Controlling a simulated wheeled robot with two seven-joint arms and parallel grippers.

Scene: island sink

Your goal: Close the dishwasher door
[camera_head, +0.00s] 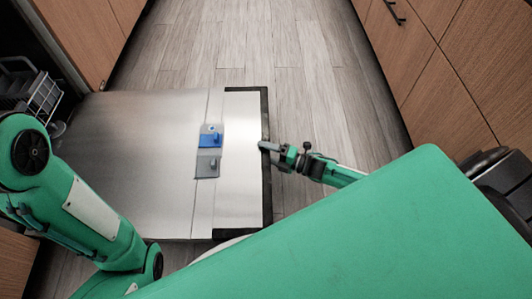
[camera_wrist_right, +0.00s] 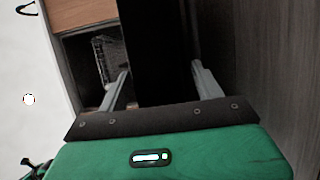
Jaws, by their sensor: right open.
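The dishwasher door (camera_head: 150,150) is folded down flat, open over the floor, its steel face up in the head view. A black strip (camera_head: 265,195) runs along its outer edge. My right gripper (camera_head: 267,147) is at the middle of that outer edge, coming from the right. In the right wrist view my right gripper (camera_wrist_right: 163,85) is open, with its fingers apart and a dark band, likely the door edge (camera_wrist_right: 155,45), showing between them. I cannot tell whether they touch it. My left arm shows at the left, but its gripper is out of view.
A dish rack (camera_head: 30,90) shows inside the dishwasher at the left. Blue and grey pieces (camera_head: 210,140) sit on the door's face. Wooden cabinets (camera_head: 450,80) stand on the right. The wood floor (camera_head: 250,45) is clear between the cabinets.

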